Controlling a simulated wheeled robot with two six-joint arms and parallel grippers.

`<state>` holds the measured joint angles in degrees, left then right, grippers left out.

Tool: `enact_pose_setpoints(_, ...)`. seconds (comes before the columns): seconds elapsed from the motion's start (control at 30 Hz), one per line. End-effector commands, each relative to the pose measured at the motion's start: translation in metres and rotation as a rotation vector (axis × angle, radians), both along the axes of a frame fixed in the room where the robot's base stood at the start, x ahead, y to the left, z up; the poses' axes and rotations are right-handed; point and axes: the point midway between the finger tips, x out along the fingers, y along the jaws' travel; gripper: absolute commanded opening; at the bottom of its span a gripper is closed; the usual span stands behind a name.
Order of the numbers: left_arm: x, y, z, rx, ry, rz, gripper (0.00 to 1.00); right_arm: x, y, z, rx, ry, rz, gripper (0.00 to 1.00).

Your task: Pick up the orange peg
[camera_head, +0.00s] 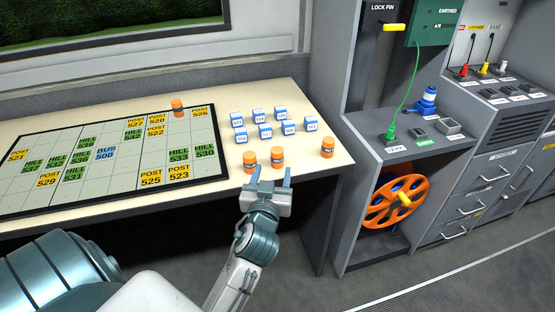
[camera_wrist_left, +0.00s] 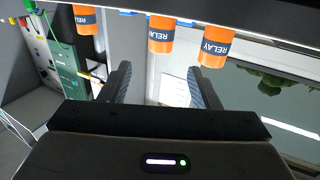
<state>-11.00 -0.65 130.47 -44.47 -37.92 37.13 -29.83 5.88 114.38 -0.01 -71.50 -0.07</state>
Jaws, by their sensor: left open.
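The orange pegs are short cylinders with dark bands. Three stand along the right front of the table: a left one (camera_head: 250,161), a middle one (camera_head: 277,157) and a right one (camera_head: 328,147). Another orange peg (camera_head: 178,108) stands on the board's far edge. My left gripper (camera_head: 272,176) is open and empty at the table's front edge, close in front of the left and middle pegs. In the left wrist view, three pegs marked RELAY (camera_wrist_left: 160,35) show upside down beyond the open fingers (camera_wrist_left: 160,88). My right gripper is not in view.
Several blue-and-white blocks (camera_head: 265,131) stand behind the front pegs. A dark-edged board (camera_head: 112,197) with yellow, green and blue labels covers the table's left part. A grey cabinet (camera_head: 352,170) with an orange reel (camera_head: 397,202) stands right of the table (camera_head: 308,104).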

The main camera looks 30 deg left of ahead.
Motion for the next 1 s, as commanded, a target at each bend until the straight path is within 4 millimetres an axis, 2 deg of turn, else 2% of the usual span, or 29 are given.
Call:
enact_pose_setpoints(0.2,0.032,0.015,0.001,0.003,0.000,-0.001,0.56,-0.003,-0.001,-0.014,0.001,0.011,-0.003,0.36)
enact_pose_setpoints(0.43,0.048,0.023,-0.001,0.003,0.001,0.000,0.56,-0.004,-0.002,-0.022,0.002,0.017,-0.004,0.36)
enact_pose_setpoints(0.7,0.082,0.039,-0.006,0.003,0.001,-0.001,0.56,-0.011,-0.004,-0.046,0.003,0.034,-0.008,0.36)
enact_pose_setpoints(1.0,0.087,0.041,-0.008,0.001,0.003,-0.001,0.56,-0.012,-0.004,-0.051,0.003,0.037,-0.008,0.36)
